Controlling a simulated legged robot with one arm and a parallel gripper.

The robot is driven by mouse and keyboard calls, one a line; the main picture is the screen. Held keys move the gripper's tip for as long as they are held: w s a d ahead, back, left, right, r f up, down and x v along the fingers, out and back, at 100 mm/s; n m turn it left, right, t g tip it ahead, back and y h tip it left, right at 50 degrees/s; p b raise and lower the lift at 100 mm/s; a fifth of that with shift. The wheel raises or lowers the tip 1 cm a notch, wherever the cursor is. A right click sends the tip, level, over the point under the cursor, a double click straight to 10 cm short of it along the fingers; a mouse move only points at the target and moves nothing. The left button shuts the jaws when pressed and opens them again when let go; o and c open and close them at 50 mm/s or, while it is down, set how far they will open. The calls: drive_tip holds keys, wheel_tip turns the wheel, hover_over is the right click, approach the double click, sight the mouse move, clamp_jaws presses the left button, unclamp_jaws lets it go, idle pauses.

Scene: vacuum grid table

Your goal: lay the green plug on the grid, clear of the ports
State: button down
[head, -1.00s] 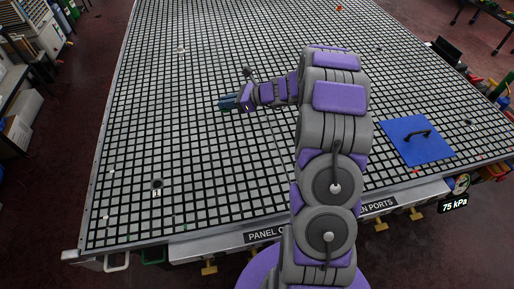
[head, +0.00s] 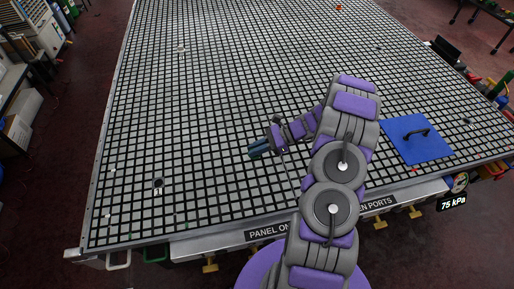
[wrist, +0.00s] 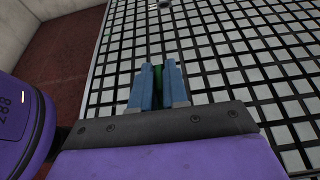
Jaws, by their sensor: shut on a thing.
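My gripper (head: 257,150) is over the middle of the grid table (head: 215,190), its fingers pointing left in the head view. In the wrist view my gripper (wrist: 159,72) has its two blue fingers shut on the green plug (wrist: 158,78), which shows as a narrow green strip between them. Most of the plug is hidden by the fingers. I cannot tell its height above the grid. A dark round port marked 1 (head: 158,183) sits at the grid's near left, apart from the gripper.
A blue panel (head: 410,146) with a black handle lies on the grid at the right. A gauge reading 75 kPa (head: 459,183) is at the table's front right edge. A small pale fitting (head: 181,49) stands at the far left. The grid around the gripper is clear.

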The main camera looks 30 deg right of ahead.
drive_tip(key=shift+a+r+p, duration=0.1)
drive_tip(key=shift+a+p, duration=0.2)
drive_tip(key=shift+p, duration=0.05)
drive_tip(key=f, duration=0.4)
drive_tip(key=f+b, duration=0.1)
drive_tip(key=f, duration=0.1)
drive_tip(key=shift+d, duration=0.35)
drive_tip(key=shift+a+f, duration=0.2)
drive_tip(key=shift+f, duration=0.65)
drive_tip(key=shift+d, duration=0.15)
drive_tip(key=shift+f, duration=0.65)
drive_tip(key=c, duration=1.1)
unclamp_jaws()
drive_tip(key=shift+o, duration=0.2)
